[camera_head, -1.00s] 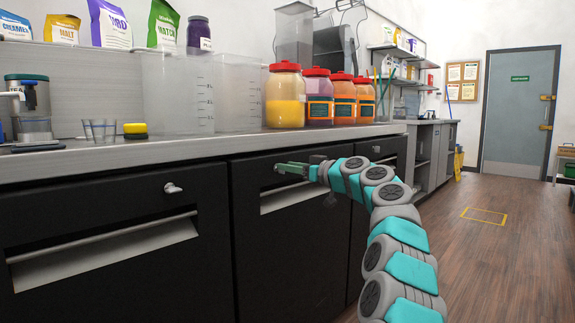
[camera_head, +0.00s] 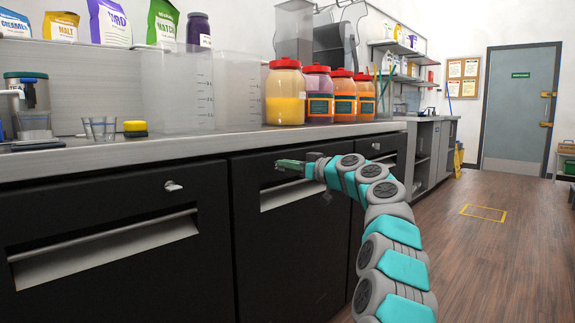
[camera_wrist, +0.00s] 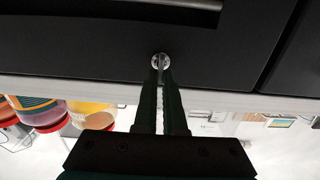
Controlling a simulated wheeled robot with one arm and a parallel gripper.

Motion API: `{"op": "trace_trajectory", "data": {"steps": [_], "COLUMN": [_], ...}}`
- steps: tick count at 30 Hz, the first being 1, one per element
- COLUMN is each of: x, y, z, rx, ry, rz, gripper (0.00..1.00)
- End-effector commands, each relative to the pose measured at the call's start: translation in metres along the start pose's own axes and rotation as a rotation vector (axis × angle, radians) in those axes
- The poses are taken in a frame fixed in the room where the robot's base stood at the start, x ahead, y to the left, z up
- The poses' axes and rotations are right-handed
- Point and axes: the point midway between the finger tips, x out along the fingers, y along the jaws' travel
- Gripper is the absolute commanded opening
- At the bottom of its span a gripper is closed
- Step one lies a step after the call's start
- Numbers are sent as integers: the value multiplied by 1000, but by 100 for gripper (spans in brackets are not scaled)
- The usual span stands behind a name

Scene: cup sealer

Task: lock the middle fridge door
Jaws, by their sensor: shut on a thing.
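The middle fridge door (camera_head: 285,250) is black, with a recessed pale handle slot (camera_head: 285,195), and looks shut. My gripper (camera_head: 279,165) is at the upper part of this door, just below the counter edge. In the wrist view, the two dark fingertips (camera_wrist: 161,68) close around a small round silver lock knob (camera_wrist: 161,60) on the black door face. The fingers cover the knob's sides, and in the head view my gripper hides it. I cannot tell the lock's exact turn angle.
The left fridge door (camera_head: 110,250) has its own silver lock knob (camera_head: 173,186). A right door (camera_head: 388,150) is partly behind my arm. The counter (camera_head: 100,157) above holds clear containers and several red-lidded jars (camera_head: 284,92).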

Motion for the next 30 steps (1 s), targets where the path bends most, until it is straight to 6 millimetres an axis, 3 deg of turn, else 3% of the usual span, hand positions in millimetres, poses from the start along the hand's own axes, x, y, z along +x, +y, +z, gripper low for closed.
{"op": "trace_trajectory", "data": {"steps": [17,30], "x": [0,0], "y": [0,3], "z": [-1,-1], "rx": [21,300], "ry": [0,-1], "rz": [-1,-2], "gripper": [0,0]}}
